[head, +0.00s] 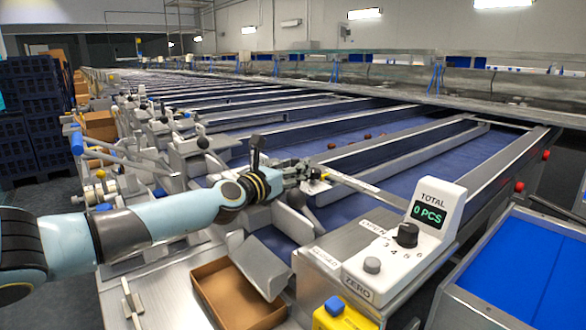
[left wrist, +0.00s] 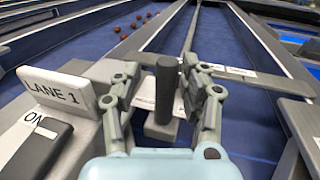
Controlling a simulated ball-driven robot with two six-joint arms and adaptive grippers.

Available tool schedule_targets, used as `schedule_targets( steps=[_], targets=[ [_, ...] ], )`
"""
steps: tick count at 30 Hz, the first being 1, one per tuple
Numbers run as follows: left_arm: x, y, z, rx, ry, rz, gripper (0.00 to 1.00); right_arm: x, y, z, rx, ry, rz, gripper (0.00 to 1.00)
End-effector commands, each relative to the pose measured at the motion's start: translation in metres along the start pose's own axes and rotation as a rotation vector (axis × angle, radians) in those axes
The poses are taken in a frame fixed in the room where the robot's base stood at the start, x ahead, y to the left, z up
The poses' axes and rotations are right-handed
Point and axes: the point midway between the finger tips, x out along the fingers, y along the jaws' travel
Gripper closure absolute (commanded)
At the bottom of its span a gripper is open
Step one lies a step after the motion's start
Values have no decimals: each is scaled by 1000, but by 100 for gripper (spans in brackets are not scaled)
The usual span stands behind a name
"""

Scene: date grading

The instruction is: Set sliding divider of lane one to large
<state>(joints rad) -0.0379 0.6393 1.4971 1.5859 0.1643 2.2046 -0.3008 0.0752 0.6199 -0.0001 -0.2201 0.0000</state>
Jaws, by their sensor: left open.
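My left gripper (head: 316,172) reaches from the left over the front end of the nearest lane. In the left wrist view, the open left gripper (left wrist: 158,74) has a finger on either side of a dark upright handle (left wrist: 166,85); I cannot tell whether either finger touches it. A thin metal divider bar (left wrist: 193,25) runs up the blue lane just beyond the handle. White label strips (left wrist: 232,70) lie across the lane to its right, too small to read. A LANE 1 sign (left wrist: 55,88) stands left of the gripper. My right gripper is not in view.
A white counter (head: 430,215) reading 0 PCS stands right of the gripper. An ON switch (left wrist: 36,140) sits close left of it. An empty cardboard box (head: 213,280) lies below the lane end. Several brown dates (left wrist: 137,22) lie further up the blue belt.

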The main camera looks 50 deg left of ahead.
Motion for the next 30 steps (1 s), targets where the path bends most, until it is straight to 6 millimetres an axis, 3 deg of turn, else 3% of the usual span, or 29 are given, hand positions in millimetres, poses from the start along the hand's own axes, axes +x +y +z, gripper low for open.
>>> schedule_targets(
  steps=[8, 21, 30],
  targets=[
    [-8, 0, 1, 3, -2, -1, 57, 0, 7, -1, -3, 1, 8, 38],
    [-94, 0, -1, 4, 3, -2, 57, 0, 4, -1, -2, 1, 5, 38],
    [-120, 0, 0, 1, 0, 1, 57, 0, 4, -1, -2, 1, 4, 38]
  ],
)
